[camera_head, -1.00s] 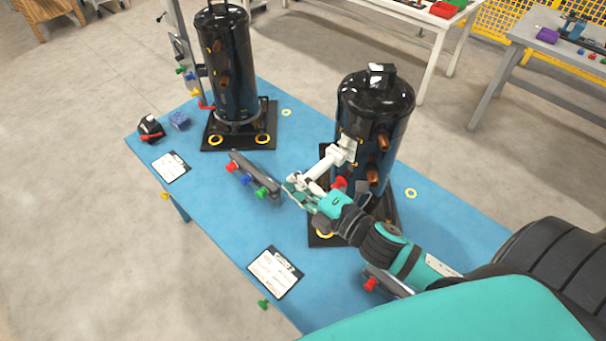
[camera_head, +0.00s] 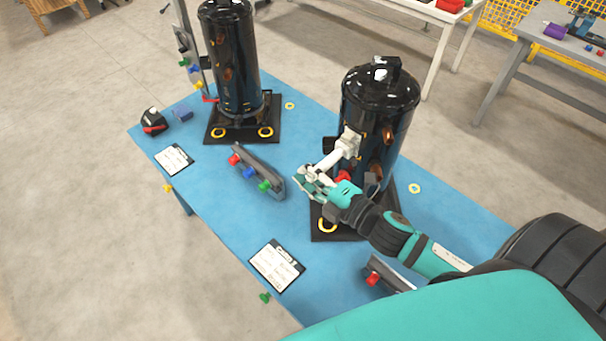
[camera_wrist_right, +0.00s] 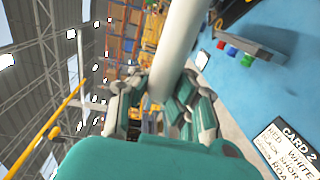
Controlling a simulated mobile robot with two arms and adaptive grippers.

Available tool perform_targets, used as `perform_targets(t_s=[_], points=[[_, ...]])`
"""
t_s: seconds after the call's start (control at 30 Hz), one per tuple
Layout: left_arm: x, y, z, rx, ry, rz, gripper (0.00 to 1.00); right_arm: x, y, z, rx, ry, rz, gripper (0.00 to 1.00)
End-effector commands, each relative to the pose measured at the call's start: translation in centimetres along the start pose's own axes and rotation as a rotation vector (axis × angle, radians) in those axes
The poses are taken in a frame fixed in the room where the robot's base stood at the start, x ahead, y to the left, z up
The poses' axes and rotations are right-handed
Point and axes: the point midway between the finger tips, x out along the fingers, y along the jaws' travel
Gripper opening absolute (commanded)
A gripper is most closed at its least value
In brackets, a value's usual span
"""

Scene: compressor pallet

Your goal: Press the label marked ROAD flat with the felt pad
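My right gripper (camera_head: 313,182) is shut on the white handle of the felt pad tool (camera_head: 328,163). The handle also shows between the fingers in the right wrist view (camera_wrist_right: 178,45). The tool's pale square head (camera_head: 349,143) is at the left side of the near black compressor (camera_head: 378,98). It looks touching, but the contact face is hidden. I cannot make out the ROAD label; the head may cover it. My left gripper is not in view.
Both compressors stand on black bases on a blue table (camera_head: 225,205). A rack with coloured knobs (camera_head: 256,172) lies left of my gripper. A card (camera_head: 276,266) lies in front; it reads CARD 2 in the right wrist view (camera_wrist_right: 285,150). The far compressor (camera_head: 232,60) stands behind.

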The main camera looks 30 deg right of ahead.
Motion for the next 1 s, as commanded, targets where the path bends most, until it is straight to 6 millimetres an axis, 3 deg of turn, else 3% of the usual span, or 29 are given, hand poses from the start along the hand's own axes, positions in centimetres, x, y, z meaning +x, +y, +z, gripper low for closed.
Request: perform_targets(t_s=[1.0], points=[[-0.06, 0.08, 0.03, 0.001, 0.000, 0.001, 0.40, 0.02, 0.08, 0.60, -0.001, 0.000, 0.001, 0.00]])
